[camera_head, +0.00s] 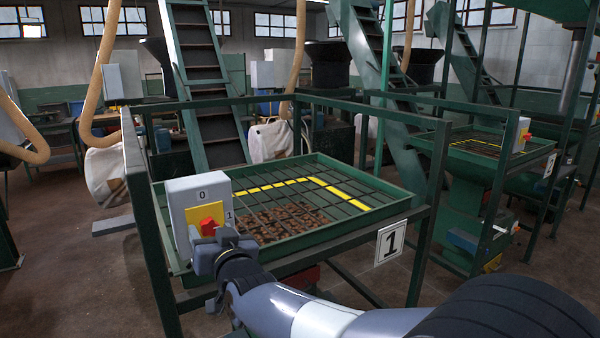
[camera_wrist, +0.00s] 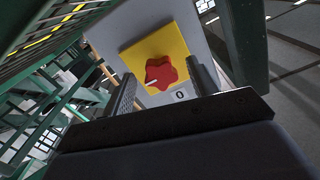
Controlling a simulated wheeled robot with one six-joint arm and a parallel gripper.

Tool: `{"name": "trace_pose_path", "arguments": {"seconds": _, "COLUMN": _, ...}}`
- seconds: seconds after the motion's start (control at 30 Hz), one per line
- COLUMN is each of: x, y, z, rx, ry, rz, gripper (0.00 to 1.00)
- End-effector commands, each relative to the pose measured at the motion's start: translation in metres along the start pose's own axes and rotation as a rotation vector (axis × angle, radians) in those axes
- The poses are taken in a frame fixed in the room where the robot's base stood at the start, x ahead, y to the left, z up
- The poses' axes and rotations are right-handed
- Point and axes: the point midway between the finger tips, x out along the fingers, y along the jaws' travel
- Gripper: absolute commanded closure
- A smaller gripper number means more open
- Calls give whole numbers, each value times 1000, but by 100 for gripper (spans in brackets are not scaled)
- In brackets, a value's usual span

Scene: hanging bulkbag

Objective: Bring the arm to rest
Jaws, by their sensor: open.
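My gripper (camera_head: 222,243) is at the end of my arm, in front of the grey switch box (camera_head: 186,198) on the corner of the green hopper frame. In the wrist view my gripper (camera_wrist: 158,92) is open, its two fingers apart with nothing between them held. The red knob (camera_wrist: 163,74) on its yellow plate (camera_wrist: 146,47) shows beyond and between the fingers. The knob also shows in the head view (camera_head: 209,225), just above the gripper. A gap to the knob seems to be there, but its size is hard to tell.
The green hopper tray (camera_head: 380,215) with a grid and brown pieces lies behind the box, with green rails (camera_head: 140,190) around it. A sign "1" (camera_head: 390,243) hangs on its front. A second hopper (camera_head: 500,145) stands at right. Open floor (camera_head: 60,270) lies at left.

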Motion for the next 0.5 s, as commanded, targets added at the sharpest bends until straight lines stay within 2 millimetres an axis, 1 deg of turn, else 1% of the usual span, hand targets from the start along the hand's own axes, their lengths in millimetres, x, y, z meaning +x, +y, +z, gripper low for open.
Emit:
{"name": "trace_pose_path", "arguments": {"seconds": 0.03, "x": 0, "y": -1, "z": -4, "rx": -30, "ry": -2, "rz": 1, "gripper": 44}}
{"name": "trace_pose_path", "arguments": {"seconds": 0.5, "x": 0, "y": 0, "z": -4, "rx": -304, "ry": -3, "rz": 1, "gripper": 44}}
